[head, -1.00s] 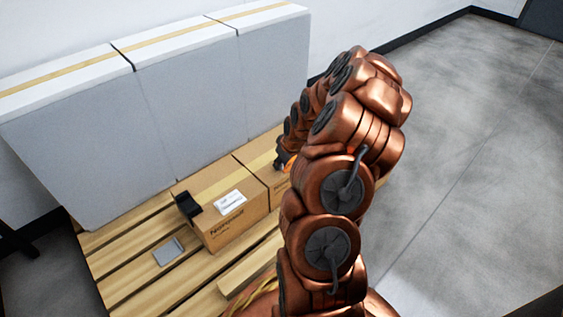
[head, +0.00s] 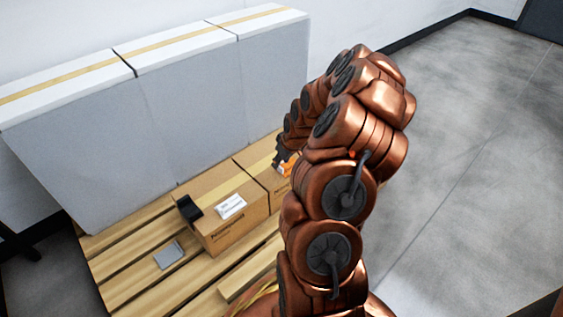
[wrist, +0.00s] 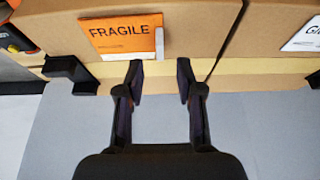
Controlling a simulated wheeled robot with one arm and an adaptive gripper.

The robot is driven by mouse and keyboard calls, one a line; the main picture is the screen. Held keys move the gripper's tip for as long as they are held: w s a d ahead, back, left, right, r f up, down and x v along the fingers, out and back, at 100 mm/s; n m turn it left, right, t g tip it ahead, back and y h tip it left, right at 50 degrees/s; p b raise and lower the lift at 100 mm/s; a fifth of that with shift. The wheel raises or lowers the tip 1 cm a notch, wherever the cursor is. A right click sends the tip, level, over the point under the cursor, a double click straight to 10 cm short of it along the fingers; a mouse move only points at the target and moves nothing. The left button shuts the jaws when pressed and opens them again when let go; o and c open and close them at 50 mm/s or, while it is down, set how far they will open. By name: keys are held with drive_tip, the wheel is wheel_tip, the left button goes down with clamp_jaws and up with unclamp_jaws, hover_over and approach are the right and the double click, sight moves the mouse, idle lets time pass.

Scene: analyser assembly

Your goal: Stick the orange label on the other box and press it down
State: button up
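The orange FRAGILE label (wrist: 122,38) lies on the top of the far cardboard box (wrist: 190,20), beside the yellowish tape strip; a pale strip shows along its right edge. I cannot tell whether it is stuck flat all over. A bit of the label (head: 286,166) also shows in the head view, next to my arm. My gripper (wrist: 160,82) is open and empty in the wrist view, its fingertips just beyond the label's lower right corner. In the head view my gripper (head: 281,155) is mostly hidden by my arm. The near box (head: 237,232) carries a white label (head: 232,206).
A black item (head: 188,208) sits at the near box's left edge, and another black piece (wrist: 70,72) at the far box's edge. A grey plate (head: 169,254) lies on the wooden pallet (head: 135,275). Tall grey-white boxes (head: 160,130) stand behind. Open floor lies right.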

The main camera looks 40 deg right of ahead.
drive_tip(key=shift+r+p, duration=0.85)
drive_tip(key=shift+r, duration=1.25)
drive_tip(key=shift+c, duration=0.4)
